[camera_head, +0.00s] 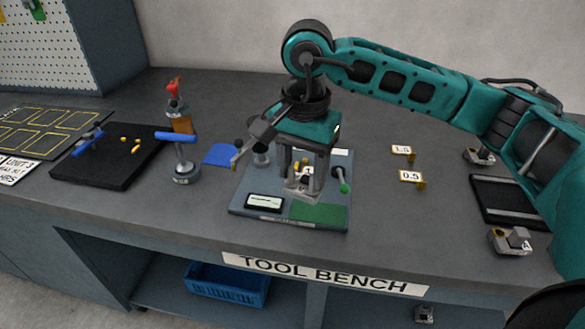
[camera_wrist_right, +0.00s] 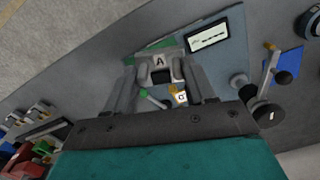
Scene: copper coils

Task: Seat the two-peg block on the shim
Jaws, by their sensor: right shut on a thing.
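My right gripper (camera_head: 303,190) hangs fingers-down over the grey fixture plate (camera_head: 240,203). It is shut on a grey block marked A (camera_wrist_right: 160,61), which has a dark recess between its two sides. The block also shows between the fingers in the head view (camera_head: 301,185); whether it touches the plate is unclear. A small yellow piece with a white label (camera_wrist_right: 180,95) lies beyond the block in the wrist view and is partly hidden by the gripper in the head view. It may be the shim, but I cannot tell. My left gripper is not in view.
A green-knobbed lever (camera_head: 340,180) and a small display (camera_head: 264,203) are on the plate. Yellow tagged pieces marked 1.5 (camera_head: 402,151) and 0.5 (camera_head: 411,177) stand to the right. A blue-handled post (camera_head: 182,160) stands left. Grey blocks (camera_head: 510,241) lie far right.

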